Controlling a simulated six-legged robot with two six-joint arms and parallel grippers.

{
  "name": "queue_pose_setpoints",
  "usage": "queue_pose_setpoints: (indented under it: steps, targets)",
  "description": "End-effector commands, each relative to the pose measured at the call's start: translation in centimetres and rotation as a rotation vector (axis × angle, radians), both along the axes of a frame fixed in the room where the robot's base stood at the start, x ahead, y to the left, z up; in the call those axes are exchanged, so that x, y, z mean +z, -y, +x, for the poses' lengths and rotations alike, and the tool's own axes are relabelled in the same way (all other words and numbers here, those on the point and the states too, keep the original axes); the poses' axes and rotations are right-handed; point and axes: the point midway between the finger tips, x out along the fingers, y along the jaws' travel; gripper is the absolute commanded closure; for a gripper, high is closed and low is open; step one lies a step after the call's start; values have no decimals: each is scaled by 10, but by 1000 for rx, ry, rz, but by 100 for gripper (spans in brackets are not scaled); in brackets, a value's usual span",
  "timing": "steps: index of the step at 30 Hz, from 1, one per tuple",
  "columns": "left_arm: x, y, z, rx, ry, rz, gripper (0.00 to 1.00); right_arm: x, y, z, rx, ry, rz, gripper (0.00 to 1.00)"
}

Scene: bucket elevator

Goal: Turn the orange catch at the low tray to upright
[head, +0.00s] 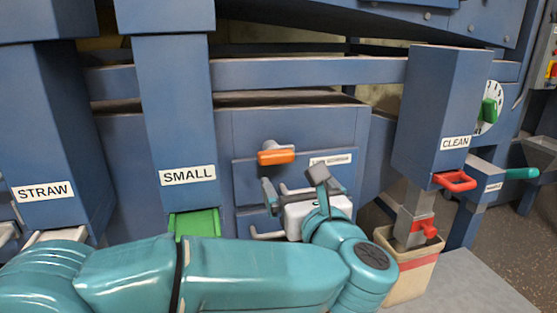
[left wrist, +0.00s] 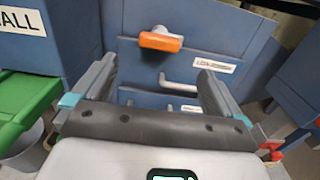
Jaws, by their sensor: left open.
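The orange catch (head: 276,157) lies level, its long side sideways, on a grey pivot on the blue panel (head: 245,185). In the left wrist view the catch (left wrist: 160,42) also lies level, above and beyond the fingertips. My left gripper (head: 293,184) is open with nothing between its fingers, below the catch and apart from it in the picture. In the left wrist view the gripper (left wrist: 155,75) has its two fingers spread wide. A pale bar handle (left wrist: 180,88) shows on the panel between the fingers. My right gripper is not in view.
A white label (head: 331,160) is right of the catch. The SMALL chute (head: 175,110) with a green flap (head: 197,224) stands left. The panel around the catch is clear.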

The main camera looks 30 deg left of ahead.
Motion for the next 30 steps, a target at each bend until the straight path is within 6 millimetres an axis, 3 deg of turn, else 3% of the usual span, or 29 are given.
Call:
queue_pose_setpoints:
  steps: [6, 15, 21, 29, 30]
  targets:
    - [-1, -44, 37, 8, -2, 1, 0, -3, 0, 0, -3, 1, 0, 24]
    - [-1, -89, 79, 4, -2, 2, 0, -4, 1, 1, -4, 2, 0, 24]
    - [-1, -101, 89, 2, -2, 2, 0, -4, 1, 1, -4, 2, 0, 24]
    - [0, -102, 90, 1, -2, 2, 0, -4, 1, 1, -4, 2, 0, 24]
    - [0, -101, 90, 1, -2, 2, 6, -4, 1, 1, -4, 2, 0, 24]
